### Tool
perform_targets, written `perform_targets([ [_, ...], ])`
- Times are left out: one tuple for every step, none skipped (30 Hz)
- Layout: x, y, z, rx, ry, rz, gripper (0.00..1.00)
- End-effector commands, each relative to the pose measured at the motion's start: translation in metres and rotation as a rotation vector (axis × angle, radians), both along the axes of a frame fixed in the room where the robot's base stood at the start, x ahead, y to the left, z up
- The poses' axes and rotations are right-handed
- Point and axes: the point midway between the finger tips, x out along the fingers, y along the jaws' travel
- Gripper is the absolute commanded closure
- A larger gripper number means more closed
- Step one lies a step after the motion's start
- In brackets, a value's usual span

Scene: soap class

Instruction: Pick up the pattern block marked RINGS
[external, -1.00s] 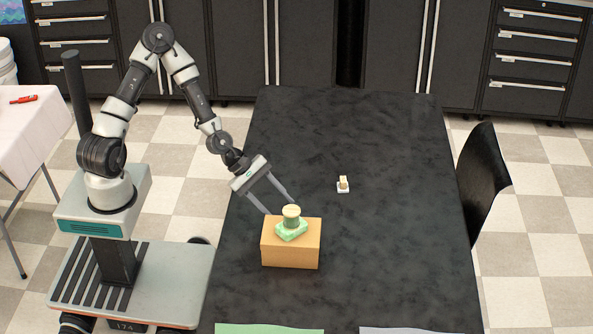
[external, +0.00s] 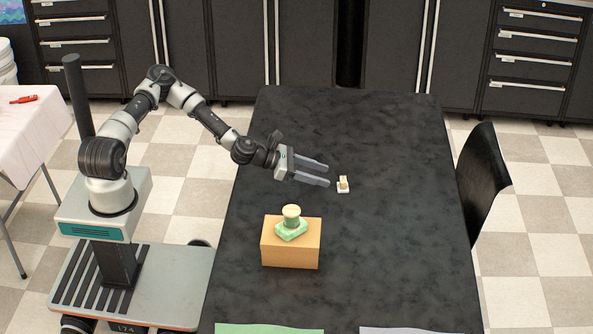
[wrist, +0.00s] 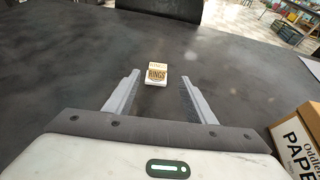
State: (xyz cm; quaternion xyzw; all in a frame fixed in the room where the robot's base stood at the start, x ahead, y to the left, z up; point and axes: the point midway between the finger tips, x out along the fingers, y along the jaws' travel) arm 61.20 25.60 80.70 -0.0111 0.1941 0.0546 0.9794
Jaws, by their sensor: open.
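The pattern block marked RINGS (external: 343,182) is a small tan block on a white base, standing on the dark table. In the wrist view the block (wrist: 157,74) shows its RINGS lettering, centred just beyond the fingertips. My gripper (external: 327,174) is open and empty, its fingers pointing right toward the block and stopping a little short of it. In the wrist view my gripper (wrist: 160,80) has its two fingers spread to either side, with the block ahead of the gap between them.
An orange-tan box (external: 291,252) stands nearer the front, with a green block (external: 291,231) and a round pale-topped piece (external: 291,212) on it. The box (wrist: 300,140) is at the right edge of the wrist view. The black table (external: 400,250) is mostly clear. A black chair (external: 484,175) stands at right.

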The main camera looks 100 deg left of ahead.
Motion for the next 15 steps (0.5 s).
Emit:
perform_targets([
  [0.01, 0.0, -0.005, 0.001, 0.0, -0.002, 0.5],
  [0.014, 0.001, -0.007, 0.001, 0.0, -0.002, 0.5],
  [0.019, 0.001, -0.009, 0.001, 0.001, -0.003, 0.5],
  [0.022, 0.002, -0.01, 0.001, 0.001, -0.003, 0.5],
  [0.024, 0.002, -0.011, 0.0, 0.001, -0.001, 0.5],
  [0.027, 0.003, -0.012, 0.0, 0.002, -0.001, 0.5],
  [0.028, 0.003, -0.013, 0.0, 0.002, -0.001, 0.5],
  [0.029, 0.003, -0.013, 0.0, 0.002, -0.001, 0.5],
  [0.031, 0.003, -0.014, 0.0, 0.001, -0.001, 0.5],
  [0.033, 0.004, -0.014, 0.0, 0.001, -0.001, 0.5],
  [0.036, 0.005, -0.015, 0.0, 0.001, -0.001, 0.5],
  [0.041, 0.006, -0.016, 0.002, 0.001, -0.001, 0.5],
  [0.045, 0.007, -0.017, 0.002, 0.001, -0.002, 0.5],
  [0.05, 0.008, -0.019, 0.003, 0.001, -0.002, 0.5],
  [0.056, 0.01, -0.02, 0.003, 0.0, -0.002, 0.5],
])
